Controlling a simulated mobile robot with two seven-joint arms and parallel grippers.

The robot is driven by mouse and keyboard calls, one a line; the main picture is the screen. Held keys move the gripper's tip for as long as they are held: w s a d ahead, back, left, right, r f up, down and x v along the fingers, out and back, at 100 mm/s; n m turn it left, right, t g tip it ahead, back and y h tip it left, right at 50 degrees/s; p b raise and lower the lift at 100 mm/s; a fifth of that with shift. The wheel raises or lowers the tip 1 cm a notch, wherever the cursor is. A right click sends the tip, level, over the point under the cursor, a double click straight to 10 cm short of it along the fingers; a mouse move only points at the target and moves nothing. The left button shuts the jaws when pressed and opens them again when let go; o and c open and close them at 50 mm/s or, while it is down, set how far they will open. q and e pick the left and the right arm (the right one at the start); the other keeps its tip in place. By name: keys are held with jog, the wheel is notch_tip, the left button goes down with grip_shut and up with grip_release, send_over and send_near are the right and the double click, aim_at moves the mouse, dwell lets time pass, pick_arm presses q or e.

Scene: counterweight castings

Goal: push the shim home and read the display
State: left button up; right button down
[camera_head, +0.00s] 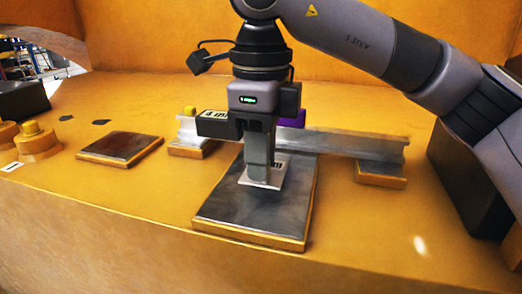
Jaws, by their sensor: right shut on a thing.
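My right gripper (262,178) points straight down over the middle of the bench, its fingers close together at a small pale piece with dark lettering, seemingly the shim (272,181). This piece is low over or on a dark steel plate (240,212) with an orange edge; I cannot tell if it touches. Behind the gripper, a long metal beam (350,145) rests on two blocks. A black box with a white lettered label (214,124) sits at its left part, and a purple part (294,119) shows right of the gripper. I see no clear display reading. My left gripper is out of view.
A smaller dark plate (120,149) lies to the left. Round orange castings (38,142) and a white label (13,167) are at the far left. A black box (22,99) stands behind them. The front right of the orange bench (360,235) is clear.

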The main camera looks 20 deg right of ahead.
jog(key=shift+f+b, duration=0.6)
jog(key=shift+f, duration=0.35)
jog(key=shift+w+d, duration=0.1)
jog(key=shift+w, duration=0.05)
jog(key=shift+w+d, duration=0.2)
jog(key=shift+w, duration=0.05)
jog(key=shift+w+d+p, duration=0.6)
jog(key=shift+w+p, duration=0.05)
jog(key=shift+w, duration=0.25)
jog(key=shift+w+d+p, duration=0.55)
jog(key=shift+w+p, duration=0.1)
jog(key=shift+w, duration=0.2)
jog(key=shift+w+d+p, duration=0.75)
jog(key=shift+w+p, duration=0.05)
jog(key=shift+w, duration=0.25)
jog(key=shift+w+d+p, duration=0.7)
jog(key=shift+w+p, duration=0.05)
jog(key=shift+w, duration=0.3)
jog(key=c, duration=0.9)
grip_release()
jog(key=shift+c, duration=0.2)
